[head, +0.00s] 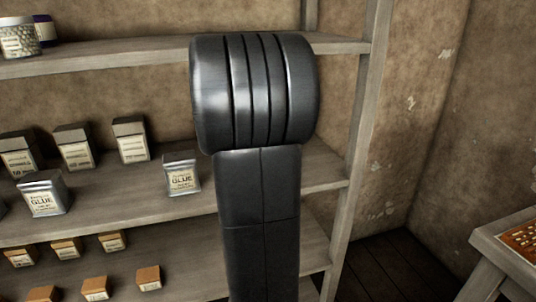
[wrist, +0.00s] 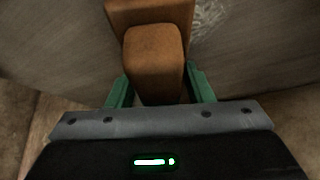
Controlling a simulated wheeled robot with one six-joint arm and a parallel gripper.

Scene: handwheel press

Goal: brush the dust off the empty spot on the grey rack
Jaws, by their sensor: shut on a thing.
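The grey rack (head: 362,120) fills the left and middle of the head view. My gripper (wrist: 160,92) shows only in the wrist view, with its green fingers shut on a brown block-shaped thing that looks like the brush (wrist: 154,58). A wider brown part lies beyond it at the top edge; bristles are not visible. A pale, streaky patch like dust (wrist: 207,17) shows on the grey surface just right of the brush. I cannot tell whether the brush touches that surface. In the head view my arm hides part of the rack and my gripper is out of sight.
Glue tins (head: 183,175) and dark boxes (head: 131,140) stand on the middle shelf, with a gap left of the right-hand tin. Small orange boxes (head: 95,289) stand lower, and jars (head: 18,38) at upper left. A table (head: 490,240) stands at right.

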